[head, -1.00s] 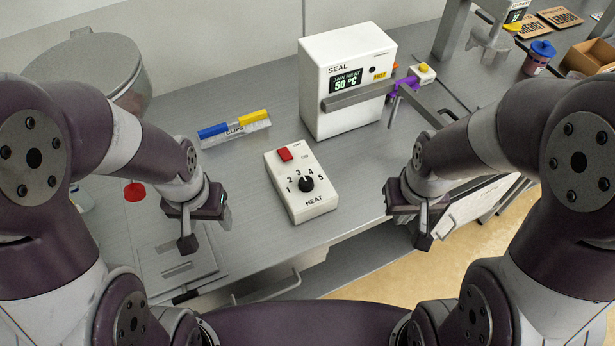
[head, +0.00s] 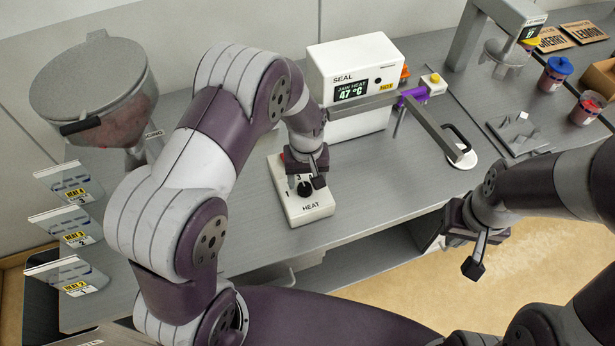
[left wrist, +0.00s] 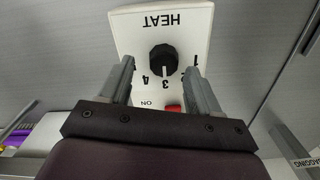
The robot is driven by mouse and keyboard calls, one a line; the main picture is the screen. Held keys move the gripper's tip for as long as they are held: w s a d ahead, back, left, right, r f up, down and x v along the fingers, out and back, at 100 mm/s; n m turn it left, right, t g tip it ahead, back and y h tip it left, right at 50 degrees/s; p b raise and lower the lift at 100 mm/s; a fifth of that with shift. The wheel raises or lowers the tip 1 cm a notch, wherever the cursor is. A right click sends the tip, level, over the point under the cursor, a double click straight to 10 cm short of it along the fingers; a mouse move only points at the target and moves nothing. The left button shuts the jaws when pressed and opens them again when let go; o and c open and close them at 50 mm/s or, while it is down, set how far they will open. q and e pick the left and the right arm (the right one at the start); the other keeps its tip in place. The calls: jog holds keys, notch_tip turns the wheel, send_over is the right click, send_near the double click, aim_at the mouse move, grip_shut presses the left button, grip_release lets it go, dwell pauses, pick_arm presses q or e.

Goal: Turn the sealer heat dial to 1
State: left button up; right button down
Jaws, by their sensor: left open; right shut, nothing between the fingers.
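The white heat control box (head: 310,211) sits on the grey bench, partly covered by my left arm. In the left wrist view it appears upside down, with its black dial (left wrist: 163,57) and the numbers around it. The dial's white mark appears to point at 3. My left gripper (head: 307,180) is over the box. In the left wrist view its open fingers (left wrist: 159,68) are on either side of the dial, with gaps showing; height above the face is unclear. A red switch (left wrist: 173,109) lies between the fingers. My right gripper (head: 474,266) is shut and empty, off the bench front.
The white sealer (head: 345,60) behind the box reads JAW HEAT 47 °C. A metal arm with a purple part (head: 412,95) extends to its right. A hopper (head: 95,90) and cards (head: 75,238) marked HEAT stand at left.

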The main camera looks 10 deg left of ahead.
pick_arm(q)
jog(key=shift+f, duration=0.55)
jog(key=shift+s+a+f, duration=0.15)
jog(key=shift+a+f, duration=0.2)
jog(key=shift+f, duration=0.05)
jog(key=shift+d, duration=0.15)
jog(key=c, duration=1)
jog(key=shift+c, duration=0.3)
pick_arm(e)
jog(key=shift+s+a+r, duration=0.15)
jog(key=shift+a+r, duration=0.1)
jog(key=shift+r, duration=0.05)
